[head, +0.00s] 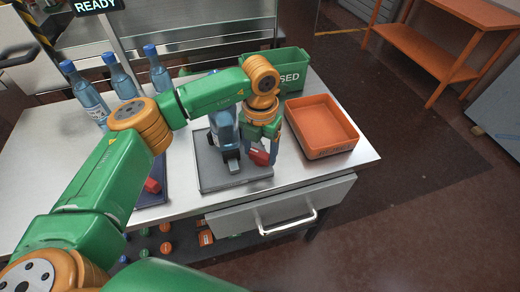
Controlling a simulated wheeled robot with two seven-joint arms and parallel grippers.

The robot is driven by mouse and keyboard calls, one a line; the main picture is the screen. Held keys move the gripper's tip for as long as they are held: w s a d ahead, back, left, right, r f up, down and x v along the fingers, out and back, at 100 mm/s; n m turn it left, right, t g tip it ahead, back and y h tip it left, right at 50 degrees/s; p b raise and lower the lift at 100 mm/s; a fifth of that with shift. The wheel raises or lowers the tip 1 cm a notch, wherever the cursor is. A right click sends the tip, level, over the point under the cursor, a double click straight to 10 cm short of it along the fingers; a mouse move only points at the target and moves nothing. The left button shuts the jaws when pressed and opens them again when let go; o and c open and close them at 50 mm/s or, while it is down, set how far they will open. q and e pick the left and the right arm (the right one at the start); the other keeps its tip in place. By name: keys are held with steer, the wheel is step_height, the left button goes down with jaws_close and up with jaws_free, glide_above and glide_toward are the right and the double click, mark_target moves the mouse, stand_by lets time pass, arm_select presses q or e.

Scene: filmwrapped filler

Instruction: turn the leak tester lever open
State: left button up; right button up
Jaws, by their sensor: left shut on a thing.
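The leak tester (227,160) is a blue-grey upright device on a dark grey base plate (216,185), on the steel table in the head view. Its red lever (259,157) shows at its right side, low over the plate. My left gripper (264,146) comes down from above at the lever and is shut on it. The fingers and part of the lever hide each other, so the exact grasp is unclear. My left arm crosses in front of part of the table. My right gripper is not in view.
Several clear bottles with blue caps (118,76) stand at the back left. An orange tray (322,127) sits right of the tester, with a green bin (287,72) behind it. A red item (152,185) lies on a dark mat at left. A drawer (283,208) is below.

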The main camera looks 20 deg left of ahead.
mark_target(260, 153)
arm_select(q)
steer(key=shift+w, duration=0.1)
steer(key=o, duration=1.3)
steer(key=shift+o, duration=0.2)
step_height(260, 153, up, 7)
steer(key=shift+r+b, duration=0.1)
steer(key=shift+b, duration=0.7)
